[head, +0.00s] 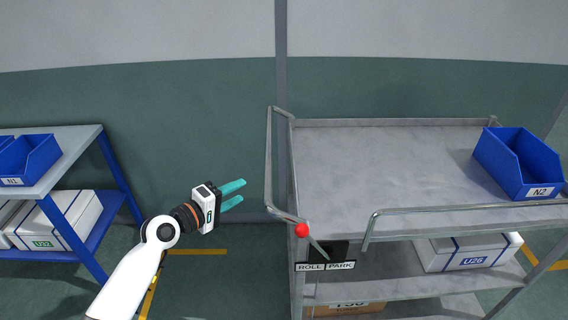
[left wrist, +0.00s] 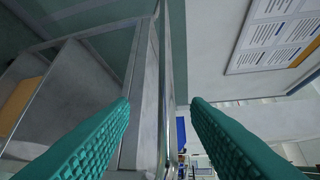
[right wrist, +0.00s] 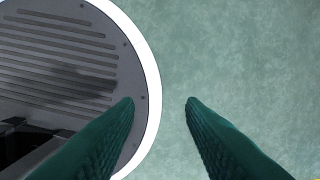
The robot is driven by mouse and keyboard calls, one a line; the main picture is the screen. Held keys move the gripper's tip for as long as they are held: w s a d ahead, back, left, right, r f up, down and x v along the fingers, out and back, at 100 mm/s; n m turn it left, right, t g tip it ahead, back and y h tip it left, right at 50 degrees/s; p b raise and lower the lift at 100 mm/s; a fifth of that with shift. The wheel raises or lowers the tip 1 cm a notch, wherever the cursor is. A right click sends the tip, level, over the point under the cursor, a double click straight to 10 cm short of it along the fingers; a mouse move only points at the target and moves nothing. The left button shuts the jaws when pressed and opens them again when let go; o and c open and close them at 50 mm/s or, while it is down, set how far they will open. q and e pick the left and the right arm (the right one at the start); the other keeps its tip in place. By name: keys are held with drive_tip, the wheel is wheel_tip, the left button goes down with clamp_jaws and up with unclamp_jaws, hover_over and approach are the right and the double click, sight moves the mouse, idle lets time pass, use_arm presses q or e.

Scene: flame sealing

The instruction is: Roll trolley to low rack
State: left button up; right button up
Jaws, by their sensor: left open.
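The grey metal trolley (head: 380,160) stands at the right in the head view. Its tubular handle (head: 268,165) is upright at its left end. A lever with a red knob (head: 302,230) leans left, toward the ROLL side of the ROLL/PARK plate (head: 325,266). A low rack (head: 85,143) with blue legs and grey top stands at the far left. My left gripper (head: 242,192) is open and empty, left of the handle and apart from it. My right gripper (right wrist: 160,102) is open and empty over green floor, outside the head view.
A blue bin N2 (head: 520,165) sits on the trolley's top, with a white box U26 (head: 468,252) below. Floor between rack and trolley is clear, with yellow markings (head: 195,252).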

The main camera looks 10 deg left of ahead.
sight(268, 174)
use_arm(q)
drive_tip(key=x, duration=0.7)
drive_tip(key=p+x, duration=0.1)
drive_tip(key=x, duration=0.3)
drive_tip(key=shift+w+d+r, duration=0.3)
drive_tip(key=shift+r, duration=0.05)
clamp_jaws()
